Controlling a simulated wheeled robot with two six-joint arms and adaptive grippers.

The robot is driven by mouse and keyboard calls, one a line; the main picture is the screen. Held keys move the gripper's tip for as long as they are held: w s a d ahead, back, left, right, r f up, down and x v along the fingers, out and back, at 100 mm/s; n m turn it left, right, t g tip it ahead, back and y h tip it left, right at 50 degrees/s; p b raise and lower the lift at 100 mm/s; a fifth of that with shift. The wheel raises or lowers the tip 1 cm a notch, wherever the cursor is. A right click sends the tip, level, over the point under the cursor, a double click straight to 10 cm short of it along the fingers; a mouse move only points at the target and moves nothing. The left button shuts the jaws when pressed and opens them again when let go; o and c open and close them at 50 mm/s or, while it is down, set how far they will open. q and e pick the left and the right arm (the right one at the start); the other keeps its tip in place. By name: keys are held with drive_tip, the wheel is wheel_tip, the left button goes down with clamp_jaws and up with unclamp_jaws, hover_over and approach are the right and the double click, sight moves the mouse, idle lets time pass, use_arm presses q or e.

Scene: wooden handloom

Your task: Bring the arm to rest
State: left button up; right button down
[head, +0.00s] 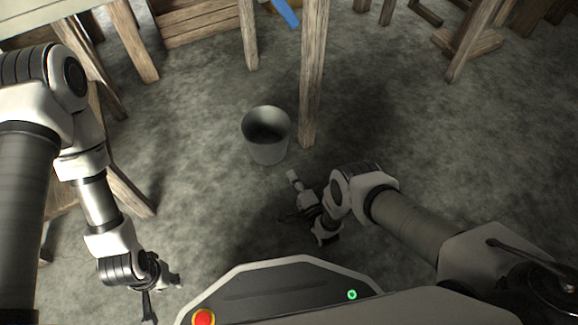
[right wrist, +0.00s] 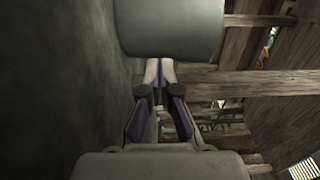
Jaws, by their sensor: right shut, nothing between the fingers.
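My right arm reaches in from the right in the head view, and its gripper (head: 294,178) is low over the floor, just in front of a grey bucket (head: 268,152). In the right wrist view the fingers of this gripper (right wrist: 158,72) are together with nothing between them. The bucket (right wrist: 172,28) shows beyond the fingertips there; I cannot tell the exact gap. My left arm hangs down at the left of the head view.
A wooden post (head: 312,75) stands just right of the bucket. Wooden loom legs and beams (head: 200,25) line the back and left, close to my left arm. A wooden frame (head: 468,40) is at the back right. The grey floor (head: 420,130) is clear at centre right.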

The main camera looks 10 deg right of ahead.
drive_tip(key=p+v, duration=0.2)
drive_tip(key=v, duration=0.3)
drive_tip(key=shift+s+r, duration=0.15)
drive_tip(key=shift+s, duration=0.05)
drive_tip(key=shift+s+d+f, duration=0.15)
drive_tip(key=shift+s+f, duration=0.05)
drive_tip(key=shift+s, duration=0.2)
